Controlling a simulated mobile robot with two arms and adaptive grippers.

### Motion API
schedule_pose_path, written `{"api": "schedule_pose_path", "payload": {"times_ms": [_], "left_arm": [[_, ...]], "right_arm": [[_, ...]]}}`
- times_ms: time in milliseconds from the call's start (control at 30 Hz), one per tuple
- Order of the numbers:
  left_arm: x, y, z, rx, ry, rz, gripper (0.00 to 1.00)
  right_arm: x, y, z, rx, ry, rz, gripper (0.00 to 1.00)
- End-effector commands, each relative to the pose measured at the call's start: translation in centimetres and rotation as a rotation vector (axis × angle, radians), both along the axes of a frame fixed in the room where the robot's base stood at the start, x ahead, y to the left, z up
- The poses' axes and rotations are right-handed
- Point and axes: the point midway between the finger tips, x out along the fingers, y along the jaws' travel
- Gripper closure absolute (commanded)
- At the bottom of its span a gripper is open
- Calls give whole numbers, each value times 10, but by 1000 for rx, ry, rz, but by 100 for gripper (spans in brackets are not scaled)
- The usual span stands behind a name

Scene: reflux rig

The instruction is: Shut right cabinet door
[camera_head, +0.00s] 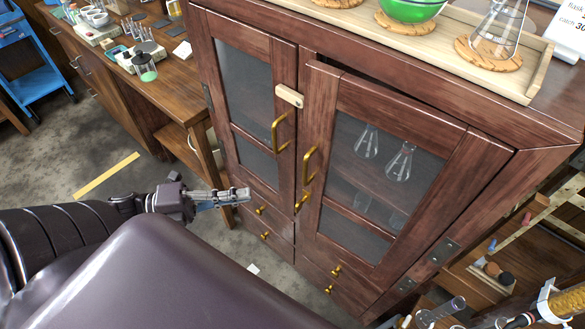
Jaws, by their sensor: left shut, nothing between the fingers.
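The wooden cabinet (243,22) stands in the middle with two glazed doors. The right cabinet door (318,115) stands slightly ajar, with a dark gap along its top edge near the handle side. Its brass handle (308,166) is on its left side. The left cabinet door (288,62) looks shut and has its own brass handle (279,132). A pale wooden latch block (289,96) sits at its upper right edge. My left gripper (246,194) is shut and empty, low and left of both handles, apparently apart from the cabinet. My right gripper is out of view.
Flasks (399,162) stand behind the right door's glass. Wooden bench (178,72) at left holds labware. Open floor (60,160) lies at left.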

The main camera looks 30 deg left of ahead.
Motion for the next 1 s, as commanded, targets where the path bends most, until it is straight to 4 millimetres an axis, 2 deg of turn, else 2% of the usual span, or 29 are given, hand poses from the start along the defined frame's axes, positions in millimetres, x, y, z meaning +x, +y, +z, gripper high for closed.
{"api": "schedule_pose_path", "payload": {"times_ms": [167, 533, 700, 1000], "left_arm": [[14, -17, -3, -2, -3, -3, 100], [67, -78, -5, -1, -6, -6, 100], [87, -76, -6, 1, -3, -3, 100], [103, -77, -2, 0, -1, -3, 100]], "right_arm": [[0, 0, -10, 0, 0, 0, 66], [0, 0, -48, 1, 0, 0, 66], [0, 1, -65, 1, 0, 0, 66], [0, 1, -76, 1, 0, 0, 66]]}}
